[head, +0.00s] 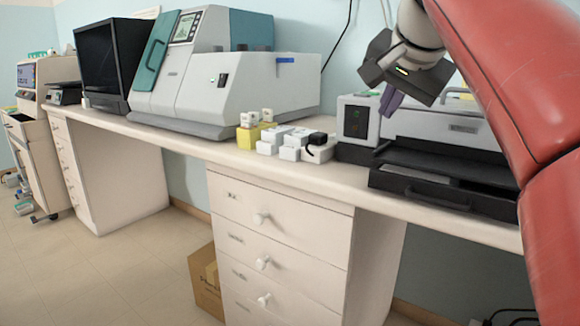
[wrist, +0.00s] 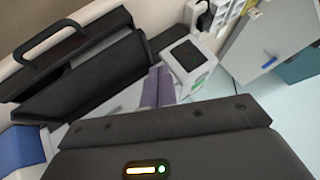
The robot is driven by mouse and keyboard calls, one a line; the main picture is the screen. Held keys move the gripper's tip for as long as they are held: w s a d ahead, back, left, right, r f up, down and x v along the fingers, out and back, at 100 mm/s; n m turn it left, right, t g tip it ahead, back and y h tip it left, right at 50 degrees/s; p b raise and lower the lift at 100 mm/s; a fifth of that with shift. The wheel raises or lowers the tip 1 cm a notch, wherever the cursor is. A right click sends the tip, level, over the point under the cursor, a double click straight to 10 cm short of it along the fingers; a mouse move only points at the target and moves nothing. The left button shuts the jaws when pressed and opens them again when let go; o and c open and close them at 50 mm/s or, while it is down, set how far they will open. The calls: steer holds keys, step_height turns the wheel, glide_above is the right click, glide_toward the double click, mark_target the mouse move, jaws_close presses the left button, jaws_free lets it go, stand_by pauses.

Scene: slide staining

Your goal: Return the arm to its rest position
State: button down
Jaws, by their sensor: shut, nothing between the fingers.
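My gripper (head: 391,99) shows at the upper right of the head view, on the end of my white and red arm. It hangs in the air above the right part of the bench, in front of the white machine with a black tray. In the wrist view its two purple fingers (wrist: 158,88) lie side by side, shut with nothing between them. The fingertips point toward the small box with a dark screen (wrist: 186,56), which also shows in the head view (head: 356,120).
The white machine's black tray (head: 440,190) juts out at the bench's front edge. White bottles or boxes (head: 290,146) and a yellow rack (head: 249,136) stand left of the gripper. A large grey and teal instrument (head: 225,85) is farther left. The floor (head: 130,260) in front is mostly clear.

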steer(key=s+f+n+g, duration=0.1)
steer(key=s+f+n, duration=0.1)
steer(key=s+f, duration=0.5)
steer(key=s+f+n+g, duration=0.1)
steer(key=s+f+n, duration=0.2)
steer(key=f, duration=1.4)
steer(key=s+f+n+g, duration=0.1)
steer(key=s+f+n, duration=0.1)
steer(key=s+f, duration=0.8)
steer(key=shift+s+a+f+n, duration=0.3)
steer(key=shift+f+n, duration=0.1)
steer(key=shift+f, duration=0.5)
